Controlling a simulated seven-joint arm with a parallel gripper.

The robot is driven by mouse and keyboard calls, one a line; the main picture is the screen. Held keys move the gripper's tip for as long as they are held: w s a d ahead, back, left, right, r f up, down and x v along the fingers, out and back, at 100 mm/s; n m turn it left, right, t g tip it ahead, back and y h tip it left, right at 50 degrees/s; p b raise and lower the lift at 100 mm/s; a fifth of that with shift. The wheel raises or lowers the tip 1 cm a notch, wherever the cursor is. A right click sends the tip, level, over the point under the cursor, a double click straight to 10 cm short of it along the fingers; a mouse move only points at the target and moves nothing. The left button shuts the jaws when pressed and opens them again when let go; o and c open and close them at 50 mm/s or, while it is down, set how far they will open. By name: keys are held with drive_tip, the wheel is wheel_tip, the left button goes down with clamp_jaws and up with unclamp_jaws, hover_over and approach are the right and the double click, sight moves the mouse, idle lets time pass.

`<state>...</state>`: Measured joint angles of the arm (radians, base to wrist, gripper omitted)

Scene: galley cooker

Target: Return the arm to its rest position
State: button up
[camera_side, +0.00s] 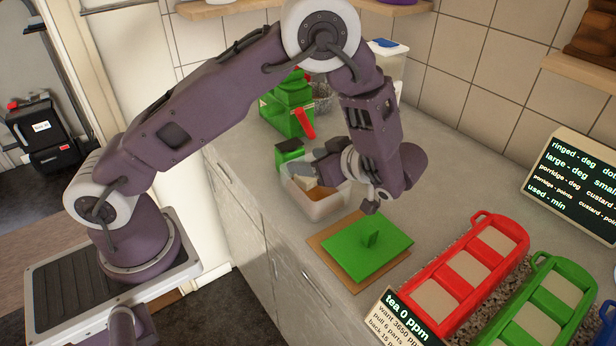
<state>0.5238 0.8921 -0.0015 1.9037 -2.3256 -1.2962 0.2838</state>
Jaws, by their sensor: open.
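A red tray (448,308) and a green tray (512,322) with pale compartments stand at right. A "tea 0 ppm" sign (408,316) stands in front. A green machine (287,108) with a red handle stands behind. A black sign (578,190) stands far right.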

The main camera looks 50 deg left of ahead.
drive_tip(key=w+v, duration=0.1)
drive_tip(key=v, duration=0.6)
drive_tip(key=w+d+r+m+t+h, duration=0.1)
drive_tip(key=w+r+m+t+h, duration=0.3)
drive_tip(key=w+r+t, duration=0.8)
drive_tip(key=s+d+r+m+t+h, duration=0.1)
drive_tip(key=d+r+m+h, duration=0.25)
drive_tip(key=r, duration=0.35)
drive_tip(key=s+d+r+m+t+h, duration=0.1)
drive_tip(key=d+r+m+h, duration=0.2)
drive_tip(key=r+h, duration=0.3)
drive_tip(key=s+d+f+m+g+h, duration=0.1)
drive_tip(key=s+m+g+h, duration=0.2)
drive_tip(key=s+m, duration=0.85)
drive_tip(key=s+a+f+n+g+y, duration=0.1)
drive_tip(key=s+a+f, duration=0.1)
drive_tip(key=s, duration=0.5)
drive_tip(key=s+a+f+g+y, duration=0.1)
drive_tip(key=s+a+f+y, duration=0.1)
drive_tip(key=s+f, duration=0.3)
drive_tip(key=s+a+f+n+g+y, duration=0.1)
drive_tip(key=s+a+f+g, duration=0.1)
drive_tip(key=s, duration=0.7)
drive_tip(key=shift+a+f+n, duration=0.3)
drive_tip(key=shift+a+f, duration=0.4)
drive_tip(key=shift+a, duration=0.1)
